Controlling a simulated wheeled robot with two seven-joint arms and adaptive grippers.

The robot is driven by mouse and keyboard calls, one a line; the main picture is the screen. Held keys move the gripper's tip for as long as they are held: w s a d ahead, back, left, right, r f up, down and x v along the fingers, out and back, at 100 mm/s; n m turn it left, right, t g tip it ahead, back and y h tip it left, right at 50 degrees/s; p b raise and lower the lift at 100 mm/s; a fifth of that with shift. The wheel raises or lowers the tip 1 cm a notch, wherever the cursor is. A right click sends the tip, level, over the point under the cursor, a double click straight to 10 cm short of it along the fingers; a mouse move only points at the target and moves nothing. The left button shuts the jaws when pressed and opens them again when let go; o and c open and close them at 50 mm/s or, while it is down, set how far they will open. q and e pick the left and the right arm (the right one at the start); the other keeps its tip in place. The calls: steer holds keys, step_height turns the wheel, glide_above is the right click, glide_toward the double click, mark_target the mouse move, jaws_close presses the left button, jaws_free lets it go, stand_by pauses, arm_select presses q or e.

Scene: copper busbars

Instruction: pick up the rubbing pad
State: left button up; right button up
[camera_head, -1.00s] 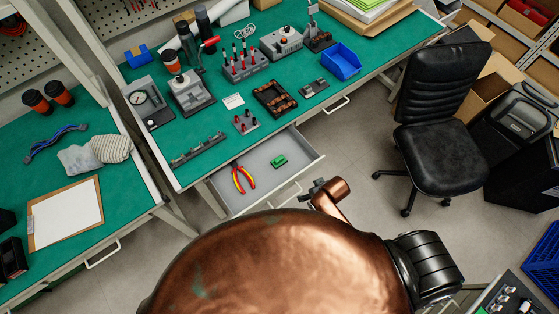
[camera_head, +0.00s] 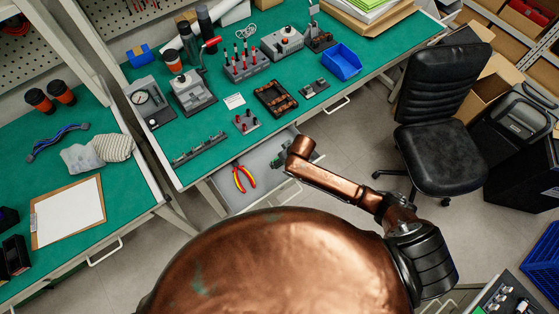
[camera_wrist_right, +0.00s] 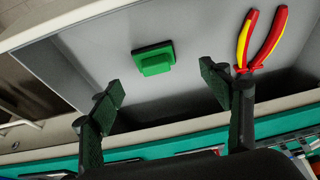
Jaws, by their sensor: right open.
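The rubbing pad, a small green block with a dark base (camera_wrist_right: 154,60), lies in the open grey drawer (camera_wrist_right: 95,45). My right gripper (camera_wrist_right: 163,82) is open and empty, its two dark fingers apart on either side below the pad in the right wrist view. The fingers do not appear to touch it. In the head view my right arm reaches over the drawer (camera_head: 225,188) and its gripper (camera_head: 284,157) mostly hides the pad. My left gripper is not in view.
Red-and-yellow pliers (camera_head: 244,179) lie in the same drawer; in the right wrist view they (camera_wrist_right: 258,40) are close to the right finger. The drawer walls surround the pad. The green workbench (camera_head: 215,155) above holds fixtures and tools. A black chair (camera_head: 440,160) stands to the right.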

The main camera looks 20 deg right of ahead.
steer(key=shift+w+d+f, duration=0.1)
steer(key=shift+w+f, duration=0.4)
steer(key=shift+w, duration=0.1)
steer(key=b+x, duration=0.2)
steer(key=x, duration=0.5)
steer(key=shift+w+d+r, duration=0.1)
steer(key=shift+d, duration=0.1)
steer(key=c, duration=1.2)
steer(key=shift+r, duration=0.15)
